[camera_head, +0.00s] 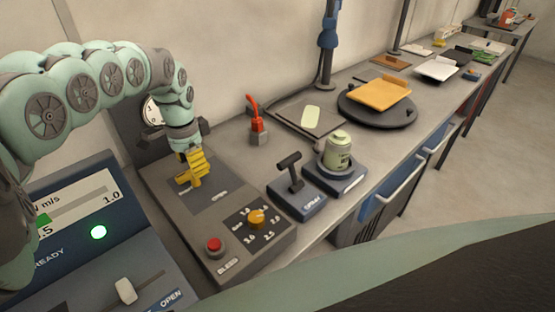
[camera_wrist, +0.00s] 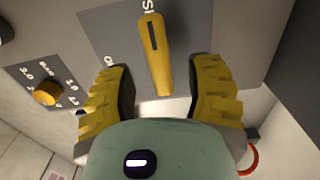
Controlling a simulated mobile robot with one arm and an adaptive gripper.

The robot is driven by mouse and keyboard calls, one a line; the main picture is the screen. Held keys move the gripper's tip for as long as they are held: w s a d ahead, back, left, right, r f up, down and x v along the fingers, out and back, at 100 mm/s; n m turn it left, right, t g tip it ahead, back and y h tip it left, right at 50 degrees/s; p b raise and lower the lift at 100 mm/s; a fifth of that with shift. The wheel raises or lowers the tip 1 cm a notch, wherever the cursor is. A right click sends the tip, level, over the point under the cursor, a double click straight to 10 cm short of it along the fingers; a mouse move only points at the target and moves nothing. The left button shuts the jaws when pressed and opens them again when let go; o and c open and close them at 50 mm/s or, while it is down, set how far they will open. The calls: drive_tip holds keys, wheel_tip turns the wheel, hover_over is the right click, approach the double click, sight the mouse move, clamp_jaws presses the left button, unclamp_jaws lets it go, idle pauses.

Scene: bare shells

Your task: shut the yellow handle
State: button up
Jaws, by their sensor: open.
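The yellow handle (camera_wrist: 155,50) is a long tapered lever with a dark slot, on a grey plate (camera_wrist: 102,32) of the control box. Its narrow end points down between my gripper's fingers (camera_wrist: 162,95) in the wrist view. The two yellow fingers with dark pads are apart, one on each side of the handle's end, with gaps visible. Part of a label reading "S" and another letter shows beside its upper end; other lettering is cut off or covered. In the head view my gripper (camera_head: 190,167) is over the box and largely hides the handle.
The box also carries an orange knob (camera_head: 257,217) and a red button (camera_head: 214,245). A black T-shaped lever (camera_head: 291,170) and a green jar (camera_head: 338,151) stand to its right. A red switch (camera_head: 256,113) is behind. A console (camera_head: 85,232) with a green light is at left.

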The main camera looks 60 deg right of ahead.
wheel_tip(320, 180, up, 10)
idle(0.4)
idle(0.4)
